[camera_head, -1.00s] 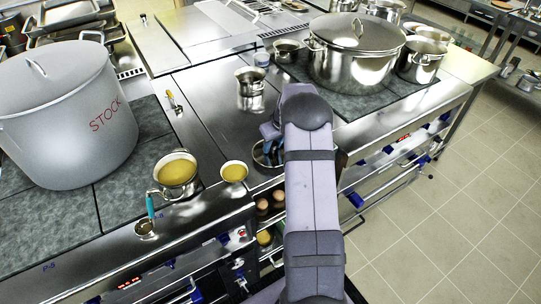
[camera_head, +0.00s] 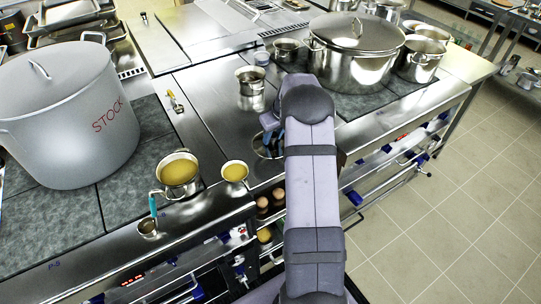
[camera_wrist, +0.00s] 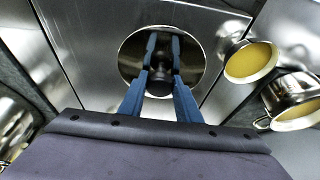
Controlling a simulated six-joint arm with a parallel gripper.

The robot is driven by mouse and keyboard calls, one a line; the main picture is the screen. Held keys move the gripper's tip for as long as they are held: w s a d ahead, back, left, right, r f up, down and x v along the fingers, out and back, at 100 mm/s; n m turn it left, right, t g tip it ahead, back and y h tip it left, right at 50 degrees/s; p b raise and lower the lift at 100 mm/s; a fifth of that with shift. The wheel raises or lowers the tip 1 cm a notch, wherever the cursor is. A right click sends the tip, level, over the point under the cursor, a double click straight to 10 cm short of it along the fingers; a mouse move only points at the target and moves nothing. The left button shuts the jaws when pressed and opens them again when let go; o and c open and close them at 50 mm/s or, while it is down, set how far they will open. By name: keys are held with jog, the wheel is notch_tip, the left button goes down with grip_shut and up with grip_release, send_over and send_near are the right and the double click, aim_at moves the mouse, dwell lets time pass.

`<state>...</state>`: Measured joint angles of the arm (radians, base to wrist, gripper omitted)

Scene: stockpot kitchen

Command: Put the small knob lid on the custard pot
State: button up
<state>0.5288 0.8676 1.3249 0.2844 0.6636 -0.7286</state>
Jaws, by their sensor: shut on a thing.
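The small knob lid (camera_wrist: 131,62) is a shiny round disc with a dark knob (camera_wrist: 160,80). My gripper (camera_wrist: 161,62) is shut on the knob, its blue fingers on either side. In the head view my gripper (camera_head: 269,128) and the lid (camera_head: 260,147) are partly hidden by my arm. I cannot tell if the lid touches the steel counter. The custard pot appears to be the steel pot of yellow custard (camera_head: 177,171), uncovered, left of the lid; it shows at the right edge of the wrist view (camera_wrist: 297,115). A smaller yellow-filled vessel (camera_head: 235,172) stands between them.
A large stock pot (camera_head: 62,125) stands at left. A small steel pot (camera_head: 250,80) stands behind the lid. A big lidded pot (camera_head: 355,65) and others stand at the back right.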

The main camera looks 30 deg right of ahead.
jog(key=w+a+r+n+y+p, duration=0.1)
jog(key=w+a+r+n, duration=0.15)
jog(key=a, duration=0.55)
jog(key=w+a+r+n+p, duration=0.1)
jog(key=w+a+r+p, duration=0.2)
jog(key=a, duration=0.6)
jog(key=a+r, duration=0.2)
jog(key=a, duration=0.6)
jog(key=s+a+r, duration=0.1)
jog(key=a+r, duration=0.2)
jog(key=a, duration=0.5)
jog(key=shift+a, duration=0.15)
jog(key=shift+r, duration=0.1)
notch_tip(320, 180, down, 6)
jog(key=b, duration=0.4)
jog(key=shift+f, duration=0.2)
jog(key=shift+f+b, duration=0.4)
jog(key=shift+f, duration=0.2)
dwell(0.7)
